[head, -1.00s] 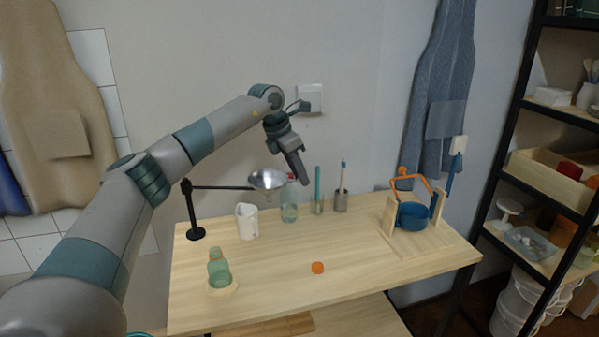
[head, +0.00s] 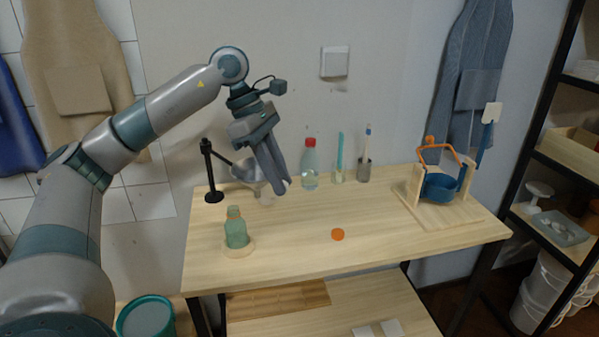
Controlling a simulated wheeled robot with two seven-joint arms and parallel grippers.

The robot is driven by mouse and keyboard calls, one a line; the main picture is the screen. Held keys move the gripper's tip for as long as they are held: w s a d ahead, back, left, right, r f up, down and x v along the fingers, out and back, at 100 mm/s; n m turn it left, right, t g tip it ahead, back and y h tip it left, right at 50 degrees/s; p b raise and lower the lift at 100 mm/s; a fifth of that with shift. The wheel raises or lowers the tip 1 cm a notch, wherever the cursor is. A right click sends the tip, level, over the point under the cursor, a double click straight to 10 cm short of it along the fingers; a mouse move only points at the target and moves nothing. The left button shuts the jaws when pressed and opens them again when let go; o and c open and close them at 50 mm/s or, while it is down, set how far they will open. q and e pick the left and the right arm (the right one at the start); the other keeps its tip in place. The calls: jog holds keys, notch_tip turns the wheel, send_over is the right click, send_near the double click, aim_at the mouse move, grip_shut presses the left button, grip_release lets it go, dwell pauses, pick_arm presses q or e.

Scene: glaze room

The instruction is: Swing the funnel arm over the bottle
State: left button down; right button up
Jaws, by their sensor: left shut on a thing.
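The funnel arm (head: 221,157) reaches from a black post (head: 208,172) on the table's left, toward the right and front. It carries a metal funnel (head: 243,172). My left gripper (head: 279,188) is shut at the funnel's right side, on the funnel arm; the fingers hide the exact grip point. The green bottle (head: 236,230) stands upright on a round wooden base (head: 238,252), in front of the funnel and apart from it. The funnel is behind the bottle in the picture, not above its mouth. My right gripper is not in view.
A red-capped clear bottle (head: 310,170) and brush holders stand along the back. An orange cap (head: 338,234) lies on the table. A wooden stand with a blue pot (head: 439,187) is at right. The front middle is clear.

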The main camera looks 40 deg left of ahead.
pick_arm(q)
jog(key=s+a+m+g+b, duration=0.1)
jog(key=s+a+m+b, duration=0.1)
jog(key=s, duration=0.7)
jog(key=shift+a+m+b, duration=0.4)
jog(key=shift+m+b, duration=0.15)
jog(key=shift+m, duration=0.15)
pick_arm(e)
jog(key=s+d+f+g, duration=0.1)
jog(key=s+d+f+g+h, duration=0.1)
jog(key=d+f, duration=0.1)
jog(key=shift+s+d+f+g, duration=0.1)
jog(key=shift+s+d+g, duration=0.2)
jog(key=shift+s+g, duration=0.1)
pick_arm(q)
jog(key=c, duration=1.6)
grip_release()
jog(key=shift+s+a, duration=0.1)
jog(key=shift+s, duration=0.15)
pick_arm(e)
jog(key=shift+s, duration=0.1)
